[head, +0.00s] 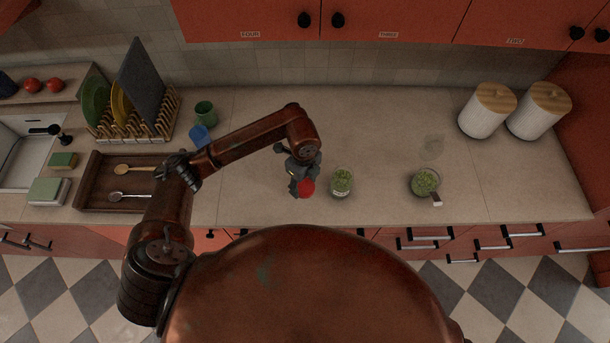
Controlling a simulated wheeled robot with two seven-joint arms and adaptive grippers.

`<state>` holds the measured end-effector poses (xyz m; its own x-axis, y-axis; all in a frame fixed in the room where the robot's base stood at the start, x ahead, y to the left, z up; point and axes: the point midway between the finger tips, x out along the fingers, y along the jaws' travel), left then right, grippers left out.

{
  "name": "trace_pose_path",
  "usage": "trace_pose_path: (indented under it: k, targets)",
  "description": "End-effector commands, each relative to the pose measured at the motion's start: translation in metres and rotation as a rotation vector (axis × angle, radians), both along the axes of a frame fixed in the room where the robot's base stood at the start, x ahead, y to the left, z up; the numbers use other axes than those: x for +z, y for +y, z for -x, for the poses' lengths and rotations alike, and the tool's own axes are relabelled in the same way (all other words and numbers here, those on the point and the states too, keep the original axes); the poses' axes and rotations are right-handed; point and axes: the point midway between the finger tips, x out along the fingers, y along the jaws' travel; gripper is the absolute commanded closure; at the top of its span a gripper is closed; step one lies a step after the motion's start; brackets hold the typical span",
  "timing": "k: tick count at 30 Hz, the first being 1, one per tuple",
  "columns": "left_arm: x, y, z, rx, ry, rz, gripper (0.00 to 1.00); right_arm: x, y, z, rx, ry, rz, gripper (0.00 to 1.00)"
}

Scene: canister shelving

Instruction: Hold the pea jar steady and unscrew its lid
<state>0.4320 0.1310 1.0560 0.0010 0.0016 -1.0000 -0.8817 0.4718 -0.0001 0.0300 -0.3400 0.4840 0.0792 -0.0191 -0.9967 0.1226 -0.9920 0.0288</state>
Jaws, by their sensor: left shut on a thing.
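The pea jar (342,182) stands upright on the counter near its front edge, right of my left gripper. It is clear, and green peas show through its open top, with no lid on it. My left gripper (301,182) points down and is shut on a small round red lid (307,187), held to the left of the jar and apart from it. The fingertips are partly hidden behind the lid and the wrist. My right gripper is not in view, and nothing grips the jar.
A glass cup of peas (424,183) with a handle stands to the right. Two white canisters (487,112) with wooden tops stand at the back right. A dark wooden tray (118,194) with spoons and a dish rack (135,125) are at left. Red cupboards (395,18) overhang the back.

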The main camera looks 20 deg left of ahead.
Motion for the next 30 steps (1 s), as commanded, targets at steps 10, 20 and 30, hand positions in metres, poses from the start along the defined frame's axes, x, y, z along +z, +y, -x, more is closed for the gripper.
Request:
trace_pose_path:
  k: [10,20,30]
  targets:
    - [-0.052,0.013,-0.057,0.003,0.002,0.000,0.80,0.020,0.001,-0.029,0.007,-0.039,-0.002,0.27]
    - [-0.080,0.017,-0.070,0.004,0.005,0.001,0.80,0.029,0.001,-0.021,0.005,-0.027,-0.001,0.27]
    - [-0.101,0.017,-0.072,0.002,-0.001,0.000,0.80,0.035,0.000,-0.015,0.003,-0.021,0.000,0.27]
